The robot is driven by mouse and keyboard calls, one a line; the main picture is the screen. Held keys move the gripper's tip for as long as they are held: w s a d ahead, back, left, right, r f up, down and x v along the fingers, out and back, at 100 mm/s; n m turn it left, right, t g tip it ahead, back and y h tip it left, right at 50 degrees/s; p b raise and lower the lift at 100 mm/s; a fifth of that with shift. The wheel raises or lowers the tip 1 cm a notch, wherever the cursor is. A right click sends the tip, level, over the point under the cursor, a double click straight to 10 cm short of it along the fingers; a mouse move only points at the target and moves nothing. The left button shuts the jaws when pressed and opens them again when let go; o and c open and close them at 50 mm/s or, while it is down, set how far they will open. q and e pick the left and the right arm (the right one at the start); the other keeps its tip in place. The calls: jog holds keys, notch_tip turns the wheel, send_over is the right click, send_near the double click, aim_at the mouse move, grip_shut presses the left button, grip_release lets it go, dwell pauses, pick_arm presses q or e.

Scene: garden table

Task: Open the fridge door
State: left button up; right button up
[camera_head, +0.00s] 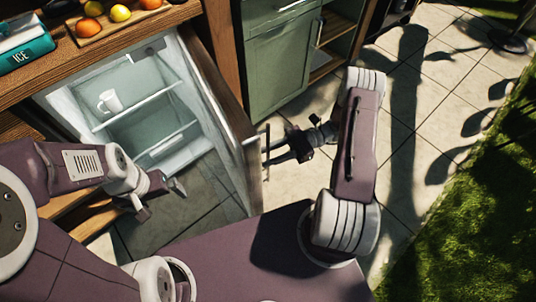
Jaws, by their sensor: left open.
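The fridge (140,100) stands open under the wooden counter, with its pale interior and shelves in view. A white mug (109,101) is on its upper shelf. The fridge door (222,115) is swung well out toward me. A thin handle (267,138) shows at the door's outer side. My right gripper (272,153) is at the outer side of the door, beside the handle; whether its fingers close on the handle is too small to tell. My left gripper (162,198) is open and empty in front of the fridge opening, left of the door.
A wooden tray (118,27) with oranges and lemons and a teal ice box (27,52) sit on the counter. A green cabinet (283,65) stands right of the fridge. Paved floor (425,75) is free at the right, with grass (470,220) beyond.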

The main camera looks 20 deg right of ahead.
jog(key=d, duration=0.9)
jog(key=shift+w, duration=0.3)
